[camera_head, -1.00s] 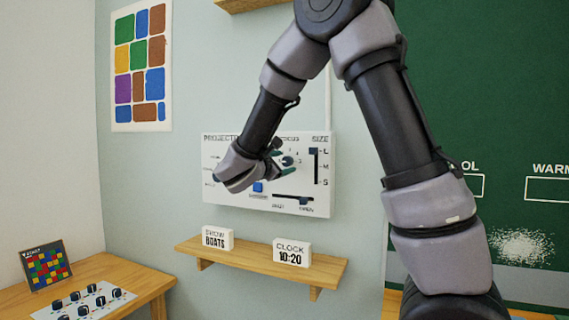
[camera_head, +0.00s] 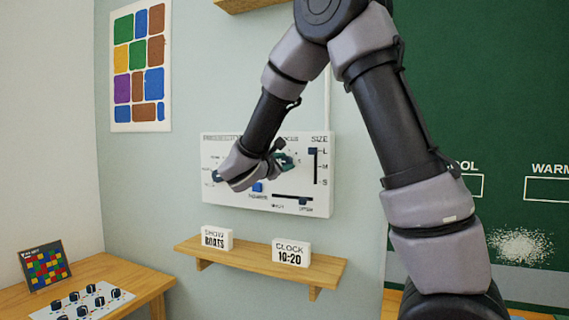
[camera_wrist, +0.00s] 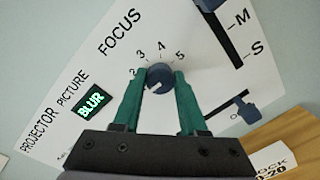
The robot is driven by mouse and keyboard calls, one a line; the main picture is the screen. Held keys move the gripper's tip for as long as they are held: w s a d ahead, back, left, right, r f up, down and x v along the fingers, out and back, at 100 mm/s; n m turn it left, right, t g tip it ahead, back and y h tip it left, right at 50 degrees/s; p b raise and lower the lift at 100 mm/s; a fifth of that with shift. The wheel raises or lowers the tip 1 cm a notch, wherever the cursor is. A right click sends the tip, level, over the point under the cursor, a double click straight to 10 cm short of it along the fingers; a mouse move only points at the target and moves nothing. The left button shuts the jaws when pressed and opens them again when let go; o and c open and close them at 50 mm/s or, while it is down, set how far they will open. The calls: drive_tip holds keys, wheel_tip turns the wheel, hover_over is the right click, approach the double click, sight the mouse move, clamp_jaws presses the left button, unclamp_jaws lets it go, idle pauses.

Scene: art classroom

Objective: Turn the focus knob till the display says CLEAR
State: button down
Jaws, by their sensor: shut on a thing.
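The focus knob (camera_wrist: 158,76) is a round blue-grey knob on the white projector panel (camera_head: 222,148), under the word FOCUS. The numbers 2 to 5 show around it; which one its mark points at is unclear. My gripper (camera_wrist: 159,82) has its green fingers shut on the knob, one on each side. In the head view my gripper (camera_head: 282,163) is at the panel and mostly hides the knob. The display (camera_wrist: 91,103) reads BLUR in green letters on a dark ground.
The size slider (camera_head: 313,151) is right of the knob, and a horizontal slider (camera_head: 303,200) and blue button (camera_head: 257,187) are below.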

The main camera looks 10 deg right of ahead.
drive_tip(key=m, duration=0.5)
drive_tip(key=shift+m+y, duration=0.3)
drive_tip(key=shift+m, duration=1.3)
drive_tip(key=shift+f, duration=0.1)
drive_tip(key=shift+c, duration=2.2)
unclamp_jaws()
drive_tip(key=shift+s, duration=0.15)
drive_tip(key=v, duration=1)
drive_tip(key=shift+s+a, duration=0.25)
